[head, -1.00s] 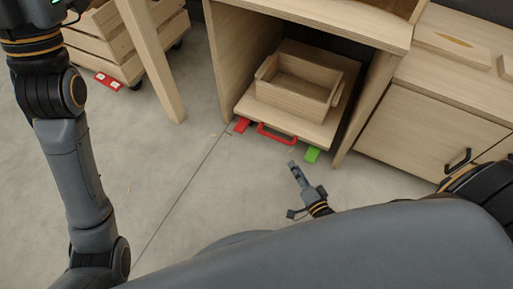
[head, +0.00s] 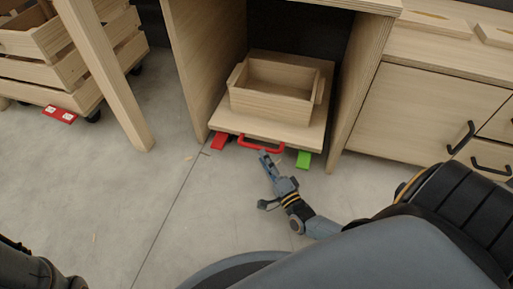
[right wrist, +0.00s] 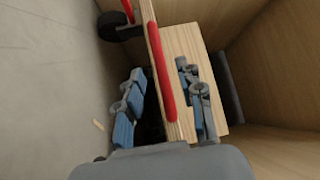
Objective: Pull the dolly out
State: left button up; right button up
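The dolly (head: 228,123) is a low wooden platform with a red handle (head: 261,145) on its front edge. It stands in the bay under the wooden bench, its front edge near the opening. A wooden box (head: 270,103) with raised ends sits on it. My right gripper (head: 264,158) is low over the floor, just in front of the handle. In the right wrist view my right gripper (right wrist: 160,72) is open, one finger on each side of the red handle (right wrist: 163,75) in the picture; contact cannot be told. My left gripper is out of view.
A red wedge (head: 219,140) and a green wedge (head: 304,160) lie on the floor at the dolly's front corners. Bench side panels (head: 188,65) flank it. A slatted crate (head: 75,70) on wheels stands left, with another red piece (head: 59,114). The floor in front is clear.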

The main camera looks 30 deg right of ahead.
aim_at(257, 147)
jog(key=w, duration=0.2)
jog(key=w+b, duration=0.1)
jog(key=w, duration=0.1)
jog(key=shift+w+d+r+b, duration=0.15)
jog(key=shift+w+r+b, duration=0.05)
jog(key=shift+w+b, duration=0.1)
jog(key=shift+w+r, duration=0.2)
jog(key=shift+w, duration=0.35)
grip_shut()
